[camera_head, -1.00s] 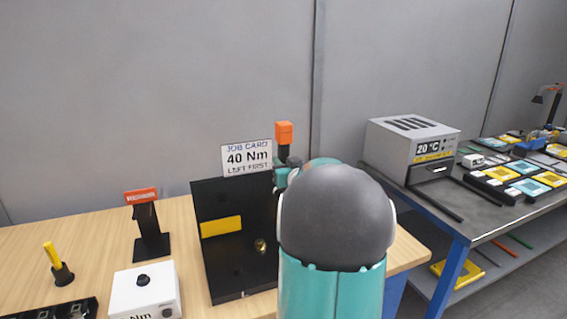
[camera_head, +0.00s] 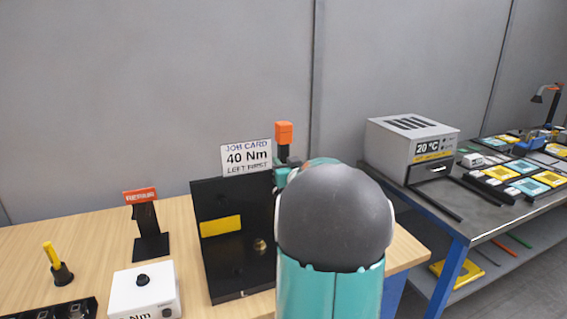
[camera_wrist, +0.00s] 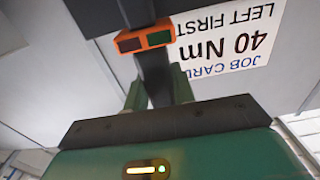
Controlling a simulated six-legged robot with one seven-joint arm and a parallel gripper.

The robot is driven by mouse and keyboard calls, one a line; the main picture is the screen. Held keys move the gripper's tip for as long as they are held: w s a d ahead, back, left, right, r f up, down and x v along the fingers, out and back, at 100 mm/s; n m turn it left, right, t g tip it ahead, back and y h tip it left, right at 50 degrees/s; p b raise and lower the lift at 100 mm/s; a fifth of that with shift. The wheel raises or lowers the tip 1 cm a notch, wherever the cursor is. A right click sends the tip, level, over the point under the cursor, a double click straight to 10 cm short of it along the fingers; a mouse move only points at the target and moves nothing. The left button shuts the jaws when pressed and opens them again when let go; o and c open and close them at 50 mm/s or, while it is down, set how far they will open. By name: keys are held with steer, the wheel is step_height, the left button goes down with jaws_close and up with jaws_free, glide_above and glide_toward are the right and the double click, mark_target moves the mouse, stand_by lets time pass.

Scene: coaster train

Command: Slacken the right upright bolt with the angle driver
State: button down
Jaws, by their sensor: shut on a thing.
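My gripper (camera_wrist: 157,90) is shut on the dark handle of the angle driver (camera_wrist: 152,70), which has an orange block with two small dark windows. In the head view the driver's orange end (camera_head: 284,132) sticks up above my arm beside the job card. A black upright panel (camera_head: 228,270) stands on the wooden bench, with a yellow label and one brass bolt (camera_head: 261,246) showing. My arm covers the panel's right part, so the right bolt and the driver's lower end are hidden. I cannot tell whether the driver touches a bolt.
The job card (camera_head: 247,158) reads 40 Nm, LEFT FIRST. Left on the bench are a white box with a black knob (camera_head: 145,292), a black stand with a red sign (camera_head: 150,220) and a yellow-handled tool (camera_head: 56,264). A grey oven (camera_head: 395,150) stands on the right-hand table.

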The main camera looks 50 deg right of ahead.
steer(key=shift+r, duration=0.25)
steer(key=v, duration=0.4)
steer(key=shift+s+a, duration=0.1)
steer(key=shift+s, duration=0.15)
stand_by(0.6)
stand_by(0.4)
